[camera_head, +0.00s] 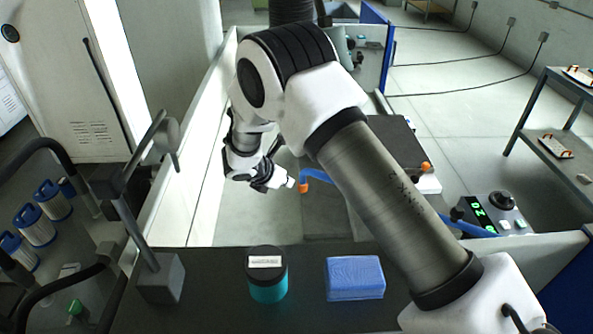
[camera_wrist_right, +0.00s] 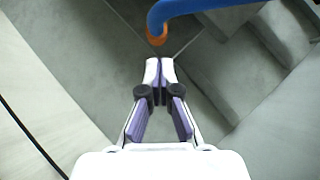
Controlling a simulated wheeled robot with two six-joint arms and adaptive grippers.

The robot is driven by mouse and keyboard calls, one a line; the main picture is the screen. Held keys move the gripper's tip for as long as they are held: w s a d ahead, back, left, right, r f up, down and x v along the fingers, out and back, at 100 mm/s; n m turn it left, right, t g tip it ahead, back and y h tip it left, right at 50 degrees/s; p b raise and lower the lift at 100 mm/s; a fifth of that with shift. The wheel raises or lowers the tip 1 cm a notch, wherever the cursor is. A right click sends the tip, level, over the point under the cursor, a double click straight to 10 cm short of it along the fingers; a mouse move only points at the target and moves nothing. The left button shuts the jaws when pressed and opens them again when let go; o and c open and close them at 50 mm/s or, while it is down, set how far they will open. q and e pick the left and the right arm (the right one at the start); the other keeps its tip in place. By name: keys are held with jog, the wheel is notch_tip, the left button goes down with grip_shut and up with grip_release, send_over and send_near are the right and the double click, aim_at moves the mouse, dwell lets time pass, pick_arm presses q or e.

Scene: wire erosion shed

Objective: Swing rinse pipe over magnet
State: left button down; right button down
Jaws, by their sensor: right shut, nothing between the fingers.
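The blue rinse pipe (camera_head: 320,176) runs across the tank behind my right forearm, with an orange tip (camera_head: 304,181) at its left end. It also shows at the top of the right wrist view (camera_wrist_right: 200,7), where its orange end (camera_wrist_right: 157,36) lies just beyond the fingertips. My right gripper (camera_head: 289,183) is shut and empty, close to the left of the orange tip; a small gap shows in the wrist view. A dark flat block (camera_head: 397,143) stands beyond my forearm. I cannot tell which thing is the magnet. My left gripper is not in view.
On the dark front ledge stand a grey-based stand (camera_head: 162,281), a teal jar with a black lid (camera_head: 268,287) and a blue block (camera_head: 354,278). A control box (camera_head: 491,213) with a green display is at the right. White tank walls (camera_head: 185,190) bound the left.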

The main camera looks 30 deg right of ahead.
aim_at(302, 178)
jog(key=d, duration=0.1)
jog(key=w+d+p, duration=0.1)
jog(key=d+p, duration=0.1)
jog(key=shift+w+d+f, duration=0.15)
jog(key=shift+d+f, duration=0.15)
jog(key=shift+f, duration=0.05)
jog(key=shift+d+f, duration=0.1)
jog(key=shift+d, duration=0.15)
